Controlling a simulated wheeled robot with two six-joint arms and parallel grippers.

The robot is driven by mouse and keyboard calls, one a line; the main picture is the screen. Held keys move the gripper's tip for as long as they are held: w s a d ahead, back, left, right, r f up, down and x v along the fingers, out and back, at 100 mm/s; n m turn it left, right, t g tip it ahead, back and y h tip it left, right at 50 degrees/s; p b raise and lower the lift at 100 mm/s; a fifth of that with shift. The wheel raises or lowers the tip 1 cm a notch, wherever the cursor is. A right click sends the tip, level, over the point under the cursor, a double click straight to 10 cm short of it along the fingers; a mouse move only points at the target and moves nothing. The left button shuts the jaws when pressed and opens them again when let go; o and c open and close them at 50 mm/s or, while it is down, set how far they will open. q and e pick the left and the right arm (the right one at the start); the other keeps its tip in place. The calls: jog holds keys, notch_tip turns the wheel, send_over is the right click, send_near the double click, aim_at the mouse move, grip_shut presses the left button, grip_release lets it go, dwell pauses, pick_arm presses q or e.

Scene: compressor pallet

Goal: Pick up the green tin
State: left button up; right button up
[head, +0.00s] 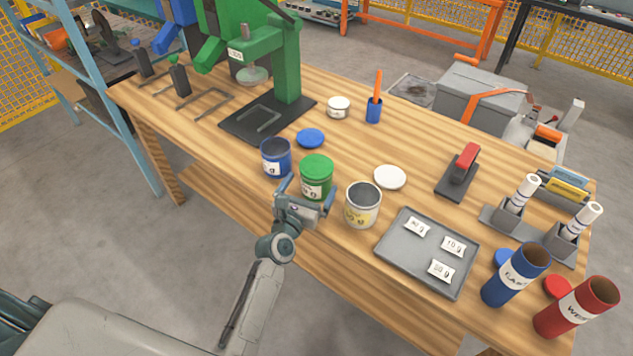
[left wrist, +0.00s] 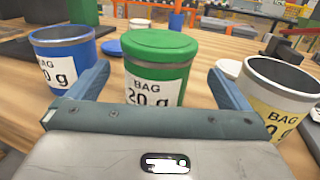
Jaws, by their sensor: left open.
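The green tin (head: 316,177) stands upright on the wooden table with its green lid on, between a blue tin and a pale tin. In the left wrist view the green tin (left wrist: 158,72) is straight ahead, its label reading "BAG" and "20 g", the first digit partly hard to read. My left gripper (head: 305,193) is at the table's front edge, in front of the green tin. In the left wrist view its two fingers (left wrist: 158,92) are spread apart, one to each side of the tin's lower front. Nothing is held. My right gripper is not in view.
The open blue tin (head: 276,158) stands close on the left and the open pale tin (head: 362,206) close on the right. A blue lid (head: 310,138) and a white lid (head: 390,177) lie behind. A grey tray (head: 428,252) with labels is farther right.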

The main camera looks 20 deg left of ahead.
aim_at(317, 172)
pick_arm(q)
jog(key=w, duration=0.6)
jog(key=shift+w+d, duration=0.1)
jog(key=shift+c, duration=1.1)
jog(key=c, duration=0.9)
